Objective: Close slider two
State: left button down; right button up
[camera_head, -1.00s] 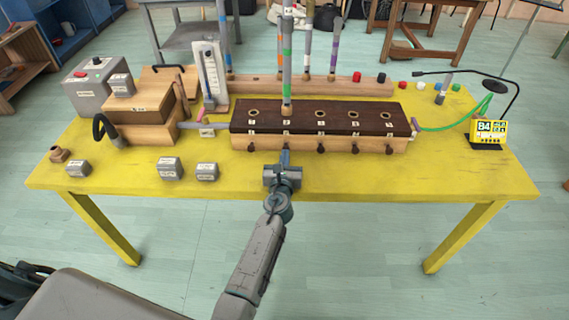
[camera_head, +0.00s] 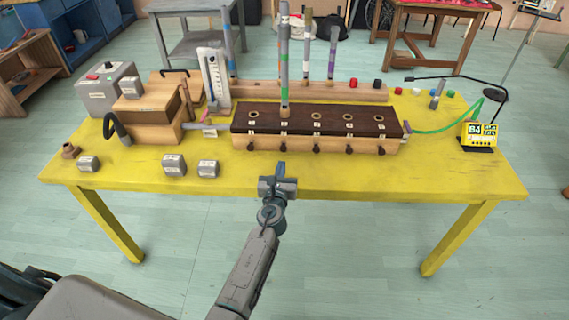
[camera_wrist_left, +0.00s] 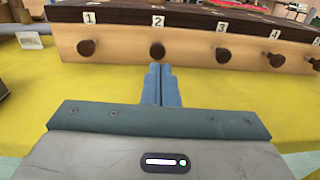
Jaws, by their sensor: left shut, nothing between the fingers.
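The slider box (camera_head: 315,143) is a pale wooden chest with a dark top, near the middle of the yellow table. Its front carries a row of dark round knobs under number labels. The slider two knob (camera_wrist_left: 157,51) sits below label 2 in the left wrist view, close to the front face; it also shows in the head view (camera_head: 283,149). My left gripper (camera_head: 281,166) is shut and empty, in front of this knob and apart from it. In the left wrist view its fingertips (camera_wrist_left: 161,70) point at the box just below the knob. My right gripper is not in view.
The slider one knob (camera_wrist_left: 86,47) and slider three knob (camera_wrist_left: 223,55) flank slider two. A striped tube (camera_head: 284,60) stands on the box top. Small grey blocks (camera_head: 174,165) lie left on the table. A yellow B4 display (camera_head: 479,135) stands right.

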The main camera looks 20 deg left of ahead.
pick_arm(q)
jog(key=s, duration=0.1)
jog(key=s+f, duration=0.1)
jog(key=s, duration=0.1)
jog(key=shift+s+d, duration=0.1)
jog(key=shift+s, duration=0.1)
jog(key=s+f+n+g+h, duration=0.1)
jog(key=s+f+n+g, duration=0.2)
jog(key=s+f+n, duration=0.55)
jog(key=s+a+f+n+g+h, duration=0.15)
jog(key=s+f, duration=0.35)
jog(key=f, duration=0.8)
jog(key=s+f+n+g, duration=0.4)
jog(key=s+f+n, duration=0.15)
jog(key=f, duration=0.45)
jog(key=s+a+f+n+g, duration=0.2)
jog(key=s+f+n, duration=0.4)
jog(key=s, duration=0.5)
jog(key=s+a+f+n+g, duration=0.3)
jog(key=s+f+n, duration=0.3)
jog(key=s, duration=0.6)
jog(key=s+a+f+n+g, duration=0.2)
jog(key=s+f+n, duration=0.4)
jog(key=s, duration=0.6)
jog(key=shift+s+a+f+g+h, duration=0.2)
jog(key=shift+a+f+g+h, duration=0.15)
jog(key=shift+a+f, duration=0.05)
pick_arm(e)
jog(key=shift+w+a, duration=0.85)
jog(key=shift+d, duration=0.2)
